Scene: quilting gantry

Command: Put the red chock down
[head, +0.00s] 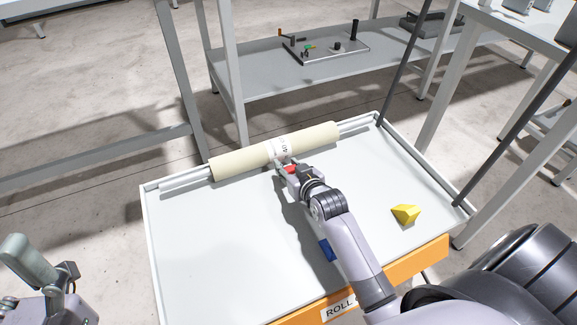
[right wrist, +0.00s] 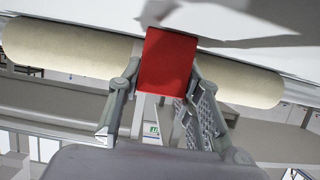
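The red chock (head: 291,169) is at the near side of the cream roll (head: 235,158), close to the roll's white label band. My right gripper (head: 286,172) reaches it from the front. In the right wrist view the red chock (right wrist: 168,60) sits between the fingertips of my right gripper (right wrist: 165,82), which are closed on its two sides. I cannot tell whether the chock's underside touches the white tray (head: 225,245). Part of my left arm and gripper (head: 68,275) shows at the lower left, away from the tray; its fingers are not clear.
A yellow chock (head: 406,214) lies on the tray's right side. A blue chock (head: 327,250) lies nearer the front, beside my right forearm. The tray has raised edges and an orange front board (head: 415,262). Its left half is clear. A shelf (head: 260,75) stands behind.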

